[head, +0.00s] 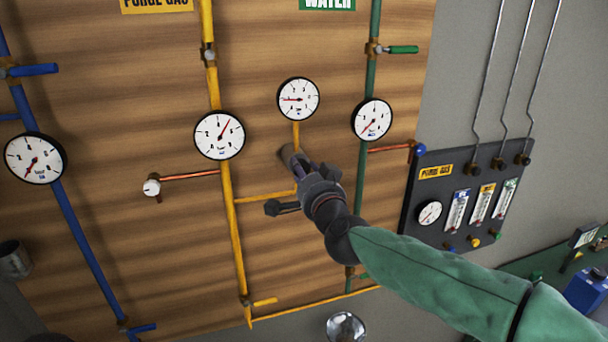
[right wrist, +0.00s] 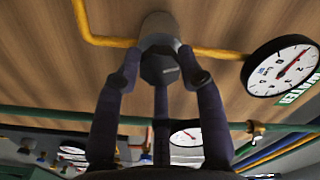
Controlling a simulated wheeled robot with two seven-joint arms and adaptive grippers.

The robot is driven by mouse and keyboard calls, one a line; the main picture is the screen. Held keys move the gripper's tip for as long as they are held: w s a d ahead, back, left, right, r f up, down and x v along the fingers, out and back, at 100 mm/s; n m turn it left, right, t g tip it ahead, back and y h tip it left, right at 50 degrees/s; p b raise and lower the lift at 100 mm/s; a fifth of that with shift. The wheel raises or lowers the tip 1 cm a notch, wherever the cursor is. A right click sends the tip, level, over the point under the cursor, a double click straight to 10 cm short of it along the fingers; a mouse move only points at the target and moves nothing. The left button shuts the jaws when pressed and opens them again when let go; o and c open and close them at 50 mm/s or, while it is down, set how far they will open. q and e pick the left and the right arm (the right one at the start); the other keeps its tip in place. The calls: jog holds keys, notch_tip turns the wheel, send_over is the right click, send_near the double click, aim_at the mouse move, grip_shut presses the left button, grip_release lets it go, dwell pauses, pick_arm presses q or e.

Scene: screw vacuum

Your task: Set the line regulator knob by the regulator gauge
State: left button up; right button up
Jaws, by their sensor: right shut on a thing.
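The regulator (head: 290,152) is a grey cylinder on the yellow pipe branch of the wooden panel. Its dark knob (right wrist: 160,66) shows in the right wrist view, between my fingers. The regulator gauge (head: 298,98) is a round white dial just above it; its red needle points left in the head view. The gauge also shows at the right of the right wrist view (right wrist: 282,66). My right gripper (head: 312,178) is shut on the knob, its fingers around the sides. It hides most of the knob in the head view. My left gripper is not in view.
A larger gauge (head: 219,135) sits on the yellow pipe to the left, and another gauge (head: 372,119) on the green pipe to the right. A dark flowmeter panel (head: 428,190) is farther right. A small white knob (head: 152,187) ends a copper tube at left.

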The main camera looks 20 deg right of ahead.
jog(key=shift+r, duration=0.1)
dwell(0.3)
jog(key=o, duration=1.1)
jog(key=shift+d, duration=0.1)
jog(key=shift+o, duration=0.2)
jog(key=shift+s, duration=0.1)
jog(key=s, duration=1.1)
jog(key=shift+s+d, duration=0.2)
jog(key=shift+s, duration=0.2)
jog(key=shift+w+f, duration=0.1)
jog(key=shift+f, duration=0.1)
